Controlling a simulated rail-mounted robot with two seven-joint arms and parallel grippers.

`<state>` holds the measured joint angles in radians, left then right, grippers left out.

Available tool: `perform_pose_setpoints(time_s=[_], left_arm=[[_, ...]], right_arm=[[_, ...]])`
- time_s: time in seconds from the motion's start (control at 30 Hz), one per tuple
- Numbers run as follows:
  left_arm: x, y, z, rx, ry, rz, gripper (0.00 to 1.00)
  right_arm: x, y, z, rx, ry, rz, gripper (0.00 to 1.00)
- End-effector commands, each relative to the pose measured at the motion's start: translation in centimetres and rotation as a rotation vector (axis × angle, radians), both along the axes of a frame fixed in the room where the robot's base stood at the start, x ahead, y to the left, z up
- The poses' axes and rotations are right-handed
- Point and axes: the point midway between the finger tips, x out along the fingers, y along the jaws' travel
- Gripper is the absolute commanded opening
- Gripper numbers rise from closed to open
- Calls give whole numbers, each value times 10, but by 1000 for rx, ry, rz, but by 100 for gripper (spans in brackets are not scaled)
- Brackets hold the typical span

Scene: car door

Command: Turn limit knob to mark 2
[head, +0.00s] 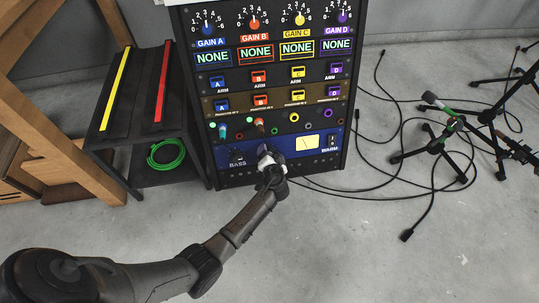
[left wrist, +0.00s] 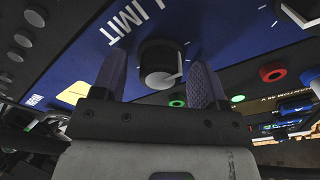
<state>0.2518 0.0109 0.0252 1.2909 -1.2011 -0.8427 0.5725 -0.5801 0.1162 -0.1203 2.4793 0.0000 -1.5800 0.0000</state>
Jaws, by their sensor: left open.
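The limit knob (left wrist: 160,66) is a dark round knob with a lighter grey face, on a blue panel (left wrist: 75,45) marked LIMIT in the left wrist view. White tick marks ring it; which mark it points to is unclear. My left gripper (left wrist: 158,85) is open, with one finger on each side of the knob; whether they touch it cannot be told. In the head view my left gripper (head: 268,166) is at the rack's lower blue panel (head: 225,152), between the BASS knob (head: 237,156) and the meter, and hides the limit knob. My right gripper is not in view.
The rack (head: 355,75) carries gain knobs, coloured buttons and two plugged cables (head: 258,124) above the blue panel. A low black shelf (head: 160,125) with a green cable coil (head: 166,154) stands left. Black cables and microphone stands (head: 440,140) lie right.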

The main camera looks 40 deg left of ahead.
Motion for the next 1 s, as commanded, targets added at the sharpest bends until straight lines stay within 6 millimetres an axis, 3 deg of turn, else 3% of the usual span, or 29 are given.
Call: perform_pose_setpoints(time_s=[0.27,0.77,1.0], left_arm=[[0,0,0,0,0,0,66],[0,0,0,0,0,0,18],[0,0,1,17,20,-8,17]], right_arm=[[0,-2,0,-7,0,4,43],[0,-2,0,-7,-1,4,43],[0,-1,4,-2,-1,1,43]])
